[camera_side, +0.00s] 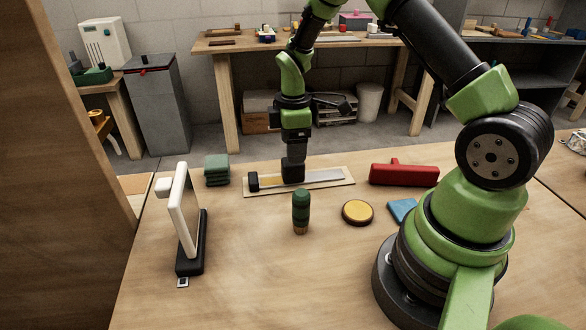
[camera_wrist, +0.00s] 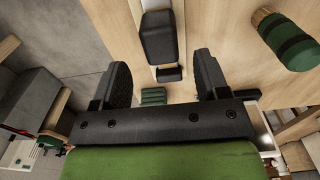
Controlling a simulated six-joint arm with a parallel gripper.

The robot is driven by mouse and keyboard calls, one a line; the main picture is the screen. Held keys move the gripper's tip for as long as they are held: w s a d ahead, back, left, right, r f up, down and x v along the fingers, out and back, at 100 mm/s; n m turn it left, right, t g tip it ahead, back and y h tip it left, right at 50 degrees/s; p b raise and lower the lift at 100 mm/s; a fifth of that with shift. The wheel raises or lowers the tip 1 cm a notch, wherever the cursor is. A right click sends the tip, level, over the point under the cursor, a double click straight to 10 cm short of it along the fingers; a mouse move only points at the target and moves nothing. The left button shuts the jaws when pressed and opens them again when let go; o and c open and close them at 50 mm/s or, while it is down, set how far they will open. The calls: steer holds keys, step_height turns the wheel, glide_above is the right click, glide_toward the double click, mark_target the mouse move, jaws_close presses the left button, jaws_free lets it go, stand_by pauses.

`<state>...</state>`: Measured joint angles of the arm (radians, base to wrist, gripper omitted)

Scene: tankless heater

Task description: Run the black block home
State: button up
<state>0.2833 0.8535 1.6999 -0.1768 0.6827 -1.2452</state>
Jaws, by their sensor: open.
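A pale board (camera_side: 335,184) carries a long metal rail (camera_side: 325,178). The black block (camera_side: 293,172) stands on the rail near its middle; it also shows in the wrist view (camera_wrist: 158,38). A smaller black end piece (camera_side: 253,182) sits at the board's left end, also in the wrist view (camera_wrist: 170,74). A yellow strip (camera_side: 270,181) lies between block and end piece. My gripper (camera_side: 297,148) is over the block, pointing down. Its fingers (camera_wrist: 163,75) are spread wide, and the block shows between and beyond them. Contact is not visible.
A green cylinder (camera_side: 301,210) stands in front of the board. A green stack (camera_side: 217,170) lies behind its left end. A yellow disc (camera_side: 357,212), a red piece (camera_side: 403,175) and a blue piece (camera_side: 402,209) lie to the right. A white panel on a black base (camera_side: 191,246) stands at left.

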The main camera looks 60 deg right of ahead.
mark_target(333, 174)
step_height(333, 174, down, 7)
steer(key=shift+r, duration=0.1)
stand_by(0.3)
jaws_close()
steer(key=s+d, duration=0.6)
steer(key=shift+s+d, duration=0.35)
steer(key=shift+d, duration=0.05)
jaws_free()
step_height(333, 174, up, 10)
